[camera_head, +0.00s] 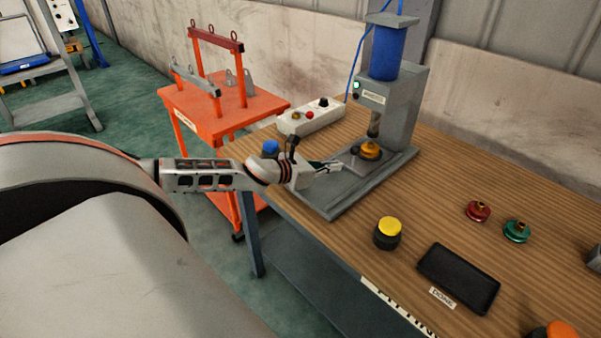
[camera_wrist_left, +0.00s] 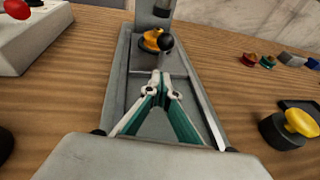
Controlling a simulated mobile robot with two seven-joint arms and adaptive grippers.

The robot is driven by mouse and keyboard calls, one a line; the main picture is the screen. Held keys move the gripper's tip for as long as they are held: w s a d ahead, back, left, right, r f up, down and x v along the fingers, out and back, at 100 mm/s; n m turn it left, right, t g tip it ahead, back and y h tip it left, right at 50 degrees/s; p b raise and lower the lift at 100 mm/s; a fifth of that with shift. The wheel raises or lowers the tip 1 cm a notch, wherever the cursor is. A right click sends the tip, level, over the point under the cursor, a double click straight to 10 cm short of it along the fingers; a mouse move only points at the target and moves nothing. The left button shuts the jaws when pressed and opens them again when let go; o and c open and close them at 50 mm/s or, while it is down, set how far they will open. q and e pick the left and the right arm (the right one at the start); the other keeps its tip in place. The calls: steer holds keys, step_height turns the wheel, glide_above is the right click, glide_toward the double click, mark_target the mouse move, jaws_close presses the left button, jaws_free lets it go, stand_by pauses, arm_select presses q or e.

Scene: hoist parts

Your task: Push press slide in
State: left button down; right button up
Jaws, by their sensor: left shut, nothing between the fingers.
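The grey press (camera_head: 398,100) with a blue cylinder stands at the back of the wooden table. Its slide (camera_head: 372,163) lies on the long base (camera_head: 340,202) and carries a yellow part (camera_head: 370,149) beneath the ram. A black knob (camera_wrist_left: 166,43) shows beside the yellow part (camera_wrist_left: 151,39) in the left wrist view. My left gripper (camera_head: 338,165) is shut and empty, low over the base at the slide's front side. Its fingertips (camera_wrist_left: 160,76) point toward the knob; I cannot tell whether they touch the slide. My right gripper is not in view.
A white control box (camera_head: 312,117) stands left of the press. An orange cart (camera_head: 222,108) stands behind the table.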

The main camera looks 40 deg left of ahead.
arm_select(q)
steer(key=shift+v, duration=1.05)
steer(key=shift+s+a+f+b, duration=0.1)
steer(key=shift+s+b, duration=0.2)
steer(key=shift+s, duration=0.05)
steer(key=shift+s+a, duration=0.15)
steer(key=shift+s, duration=0.05)
steer(key=shift+b+v, duration=0.3)
steer(key=shift+v, duration=1.5)
steer(key=shift+r+v, duration=0.25)
steer(key=shift+v, duration=1)
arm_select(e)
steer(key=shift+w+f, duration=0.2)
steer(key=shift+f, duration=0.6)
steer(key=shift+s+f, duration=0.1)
